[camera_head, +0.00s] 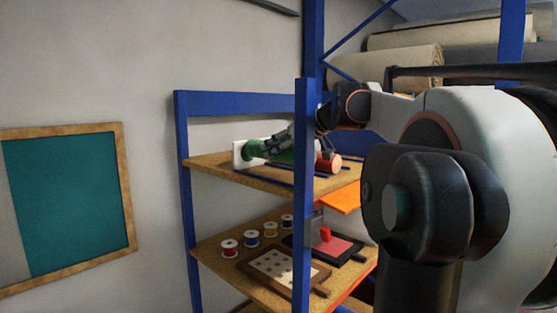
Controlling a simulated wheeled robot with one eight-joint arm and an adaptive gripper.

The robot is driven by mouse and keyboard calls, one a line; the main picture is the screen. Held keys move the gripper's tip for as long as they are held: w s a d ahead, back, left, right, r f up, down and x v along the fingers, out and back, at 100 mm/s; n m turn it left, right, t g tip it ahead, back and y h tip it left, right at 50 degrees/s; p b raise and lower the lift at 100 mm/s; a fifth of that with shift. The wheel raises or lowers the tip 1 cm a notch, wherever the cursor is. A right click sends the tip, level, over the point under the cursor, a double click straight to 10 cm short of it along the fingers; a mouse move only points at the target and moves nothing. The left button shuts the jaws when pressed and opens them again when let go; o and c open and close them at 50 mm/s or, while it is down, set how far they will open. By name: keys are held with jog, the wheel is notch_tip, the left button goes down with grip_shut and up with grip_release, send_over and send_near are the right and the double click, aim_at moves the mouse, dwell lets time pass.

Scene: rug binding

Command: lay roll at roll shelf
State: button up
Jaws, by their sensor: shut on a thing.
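The roll shelf (208,166) is the upper wooden board of a blue-framed rack, with thin dark rails on it. My gripper (268,148) is over this board, reaching in from the right. It is shut on a green roll (252,147), whose middle is partly hidden by the fingers. I cannot tell whether the green roll touches the rails. A red roll (328,163) is on the same board, to the right of my gripper. A white upright plate (238,156) stands at the left of the green roll.
The lower board holds several thread spools (229,248), a tray with holes (283,274) and a dark tray with a red block (325,236). A blue post (302,200) stands in front. Large beige rolls (405,68) lie on a rack behind. A teal board (68,200) hangs left.

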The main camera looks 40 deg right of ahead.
aim_at(279, 161)
jog(key=shift+f, duration=1.95)
jog(key=o, duration=1.1)
jog(key=shift+a+r+p, duration=0.1)
jog(key=shift+r+p, duration=0.05)
jog(key=shift+p, duration=0.25)
